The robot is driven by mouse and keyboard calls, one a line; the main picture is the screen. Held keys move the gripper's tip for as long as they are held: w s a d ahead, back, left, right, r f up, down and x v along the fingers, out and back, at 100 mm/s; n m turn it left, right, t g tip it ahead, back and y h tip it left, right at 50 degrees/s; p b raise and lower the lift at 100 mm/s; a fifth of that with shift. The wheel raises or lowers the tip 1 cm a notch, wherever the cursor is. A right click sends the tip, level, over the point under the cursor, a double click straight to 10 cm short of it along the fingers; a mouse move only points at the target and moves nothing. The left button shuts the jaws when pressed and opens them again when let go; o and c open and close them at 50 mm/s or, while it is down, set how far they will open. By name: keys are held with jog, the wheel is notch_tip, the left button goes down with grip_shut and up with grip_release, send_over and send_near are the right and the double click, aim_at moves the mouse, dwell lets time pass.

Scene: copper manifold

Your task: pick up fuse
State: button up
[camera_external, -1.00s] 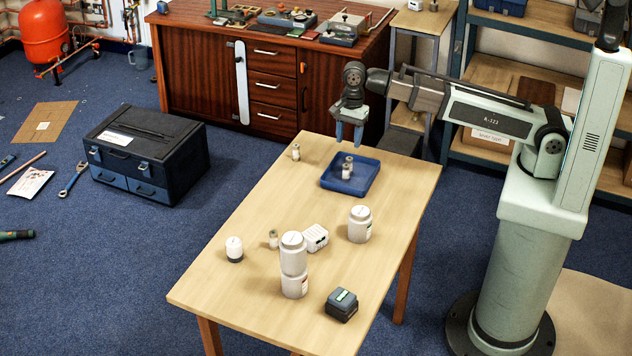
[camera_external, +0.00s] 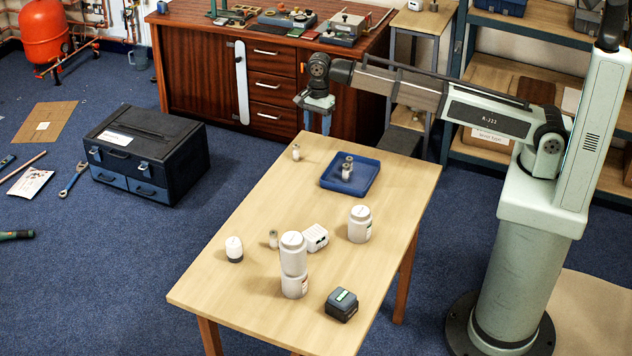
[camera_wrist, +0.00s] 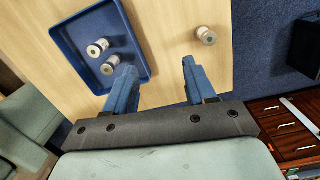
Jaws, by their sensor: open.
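One fuse, a small pale cylinder with a grey cap, stands alone near the table's far left corner (camera_external: 296,152); the wrist view shows it beyond my right-hand finger (camera_wrist: 206,35). Two similar fuses are in the blue tray (camera_external: 332,183); the wrist view shows both, one nearer the rim (camera_wrist: 97,47) and one nearer my left-hand finger (camera_wrist: 110,64). My gripper (camera_external: 316,123) is open and empty, raised near the table's far edge. Its blue fingers (camera_wrist: 157,72) are apart with bare wood between them.
Toward the table's near end stand a stacked pair of white jars (camera_external: 293,265), another white jar (camera_external: 360,225), a dark-based white pot (camera_external: 234,250), a white block (camera_external: 315,238) and a dark box (camera_external: 341,306). The table between tray and lone fuse is clear.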

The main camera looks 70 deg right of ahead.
send_over(296, 145)
jog(key=a, duration=0.1)
jog(key=shift+h, duration=0.4)
jog(key=f, duration=0.8)
jog(key=shift+w+d, duration=0.15)
jog(key=shift+d, duration=0.1)
jog(key=shift+d+f, duration=0.15)
jog(key=shift+f, duration=1.1)
jog(key=shift+d+f, duration=0.1)
jog(key=shift+f, duration=1.15)
grip_shut()
